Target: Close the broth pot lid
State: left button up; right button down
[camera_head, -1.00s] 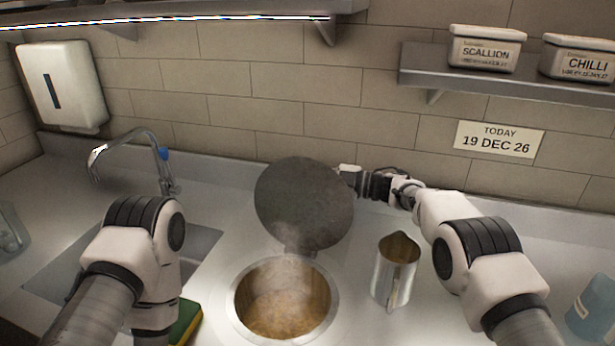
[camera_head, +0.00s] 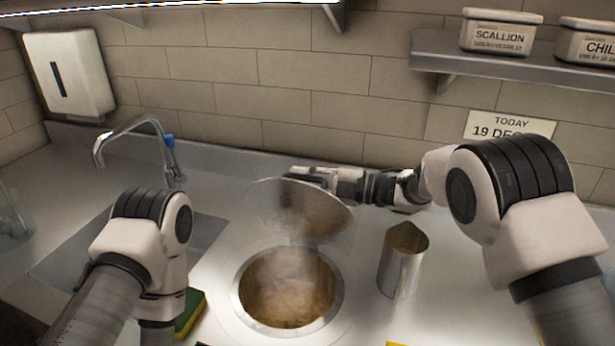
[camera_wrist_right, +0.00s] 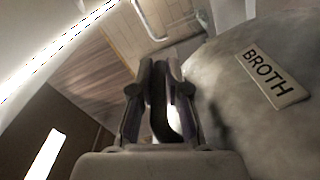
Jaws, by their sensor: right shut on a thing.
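The round steel broth pot lid (camera_head: 300,212) is tilted over the back of the broth pot (camera_head: 236,297), its underside facing me. The pot is a round well sunk in the counter; brown broth and steam show inside. In the right wrist view the lid's outer face (camera_wrist_right: 230,75) carries a BROTH label (camera_wrist_right: 270,77). My right gripper (camera_head: 308,177) is behind the lid's upper edge. In the wrist view its fingers (camera_wrist_right: 160,80) are shut on a dark curved part, seemingly the lid's handle. My left arm is at the left; its gripper is out of view.
A metal jug (camera_head: 403,262) stands just right of the pot. A green and yellow sponge (camera_head: 191,311) lies left of it, near my left arm. A sink with a faucet (camera_head: 168,160) is at the left. A shelf (camera_head: 440,62) with labelled tubs hangs at the upper right.

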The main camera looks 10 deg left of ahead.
jog(key=shift+s+a+f+b, duration=0.1)
jog(key=shift+s+a+b, duration=0.05)
jog(key=shift+s, duration=0.4)
jog(key=shift+s+a+f+b, duration=0.1)
jog(key=shift+s+b, duration=0.05)
jog(key=shift+s, duration=0.4)
jog(key=shift+r, duration=0.1)
jog(key=c, duration=1.2)
grip_release()
jog(key=shift+s+r, duration=0.1)
jog(key=shift+s, duration=0.05)
jog(key=d, duration=0.4)
jog(key=s+d, duration=0.1)
jog(key=d, duration=0.3)
jog(key=s+d, duration=0.1)
jog(key=d, duration=0.2)
jog(key=shift+s+d, duration=0.1)
jog(key=shift+d, duration=0.3)
jog(key=shift+a, duration=0.1)
